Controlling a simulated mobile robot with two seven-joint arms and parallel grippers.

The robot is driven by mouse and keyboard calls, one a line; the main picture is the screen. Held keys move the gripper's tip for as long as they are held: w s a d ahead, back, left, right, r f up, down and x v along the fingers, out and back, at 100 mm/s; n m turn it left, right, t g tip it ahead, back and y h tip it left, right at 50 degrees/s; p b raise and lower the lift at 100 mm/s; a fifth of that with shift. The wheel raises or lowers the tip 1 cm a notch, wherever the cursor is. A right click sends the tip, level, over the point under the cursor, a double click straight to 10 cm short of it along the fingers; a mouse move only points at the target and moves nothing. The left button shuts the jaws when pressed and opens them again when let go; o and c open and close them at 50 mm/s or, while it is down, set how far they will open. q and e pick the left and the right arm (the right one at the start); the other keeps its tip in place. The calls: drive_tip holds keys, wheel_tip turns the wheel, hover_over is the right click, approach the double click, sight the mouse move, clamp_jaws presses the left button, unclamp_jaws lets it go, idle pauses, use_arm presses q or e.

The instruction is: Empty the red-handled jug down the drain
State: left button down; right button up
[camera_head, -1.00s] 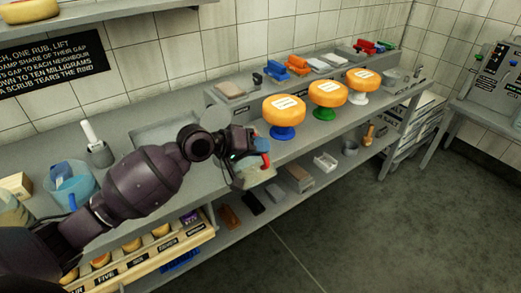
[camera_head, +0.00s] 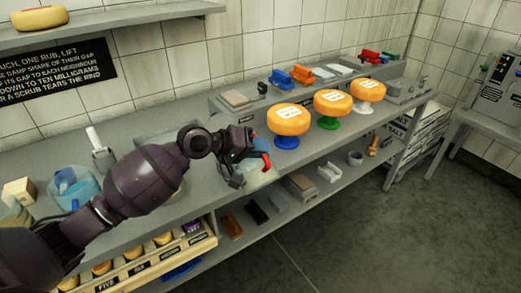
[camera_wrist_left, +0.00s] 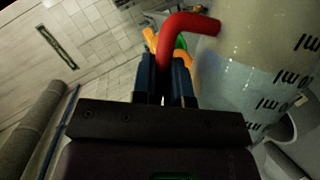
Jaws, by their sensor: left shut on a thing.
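The jug (camera_head: 262,179) is a clear vessel with a red handle (camera_head: 267,160), in front of the counter's front edge in the head view. My left gripper (camera_head: 256,157) is shut on the red handle, which also shows in the left wrist view (camera_wrist_left: 180,28). There the jug's clear wall (camera_wrist_left: 255,45) carries dark "ml" marks, and a pale bluish band low in it looks like liquid. The jug's tilt is hard to judge. I cannot make out the drain for certain. My right gripper is out of view.
Orange cheese wheels stand on a blue stand (camera_head: 286,142), a green stand (camera_head: 328,123) and a white stand (camera_head: 365,107) along the counter (camera_head: 230,190). A bluish tub (camera_head: 75,188) stands at left. Lower shelves hold boxes and cheeses. The floor (camera_head: 370,225) is clear at right.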

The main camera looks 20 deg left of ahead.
use_arm(q)
drive_tip(key=shift+w+a+r, duration=0.1)
drive_tip(key=shift+r, duration=0.05)
drive_tip(key=shift+w+a+r, duration=0.2)
drive_tip(key=shift+a, duration=0.05)
drive_tip(key=shift+w+a+r+n+h, duration=0.15)
drive_tip(key=shift+a+n+h, duration=0.05)
drive_tip(key=shift+n+h, duration=0.1)
drive_tip(key=shift+w+a+r, duration=0.15)
drive_tip(key=shift+a, duration=0.05)
drive_tip(key=shift+w+a+r+n, duration=0.1)
drive_tip(key=shift+a+r+n, duration=0.1)
drive_tip(key=shift+n, duration=0.1)
drive_tip(key=shift+w+a+r, duration=0.1)
drive_tip(key=shift+w, duration=0.05)
idle(0.3)
idle(0.3)
idle(0.4)
